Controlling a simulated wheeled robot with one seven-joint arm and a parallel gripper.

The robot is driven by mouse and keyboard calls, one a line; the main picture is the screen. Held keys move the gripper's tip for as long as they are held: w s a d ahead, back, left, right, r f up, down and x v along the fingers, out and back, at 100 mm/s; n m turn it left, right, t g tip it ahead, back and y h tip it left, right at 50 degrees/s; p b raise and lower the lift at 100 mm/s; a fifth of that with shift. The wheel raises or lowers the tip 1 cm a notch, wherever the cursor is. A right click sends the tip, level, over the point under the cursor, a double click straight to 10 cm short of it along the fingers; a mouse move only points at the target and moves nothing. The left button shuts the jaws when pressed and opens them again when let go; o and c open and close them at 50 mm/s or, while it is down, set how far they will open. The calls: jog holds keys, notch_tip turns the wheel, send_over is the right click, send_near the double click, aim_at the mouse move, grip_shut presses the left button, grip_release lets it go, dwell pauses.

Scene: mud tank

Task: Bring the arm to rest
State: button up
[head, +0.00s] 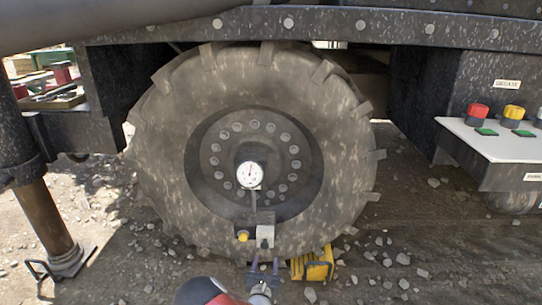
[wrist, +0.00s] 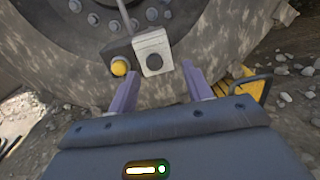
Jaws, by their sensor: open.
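My gripper (head: 264,267) is low in front of a large muddy wheel (head: 330,130) in the head view. In the wrist view my gripper (wrist: 158,88) has its two purple fingers apart, with nothing held between them. In the head view the grey block (head: 265,236) and the yellow knob (head: 242,236) sit below a round dial gauge (head: 250,174). I cannot tell the exact gap to the fingertips.
A yellow chock-like object (head: 318,266) lies at the wheel's lower right. A white-topped panel (head: 500,140) with red and yellow knobs stands at right. A metal support leg (head: 48,222) stands on the left. The gravel ground (head: 420,255) is open at the lower right.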

jog(key=s+d+r+m+g+h, duration=0.2)
jog(key=d+r+m+g+h, duration=0.2)
jog(key=d+r+m+h, duration=0.35)
jog(key=s+d+r+m+g+h, duration=0.2)
jog(key=d+r+m+g+h, duration=0.2)
jog(key=d+r+m, duration=0.55)
jog(key=s+d+r+m+g+y+p, duration=0.2)
jog(key=s+d+r+m+g, duration=0.55)
jog(key=s+d+r, duration=0.35)
jog(key=s+a+r+m+t+y, duration=0.1)
jog(key=s+a+r+m+y, duration=0.2)
jog(key=s, duration=0.4)
jog(key=s+a+r+m+t+y, duration=0.1)
jog(key=s+a+r+m+y, duration=0.2)
jog(key=s, duration=0.4)
jog(key=s+a+r+m+t+y+p, duration=0.1)
jog(key=s+a+r+m+y, duration=0.2)
jog(key=s, duration=0.5)
jog(key=shift+a+r+m+y, duration=0.35)
jog(key=shift+m+y, duration=0.2)
jog(key=shift+y, duration=0.5)
jog(key=shift+s, duration=0.1)
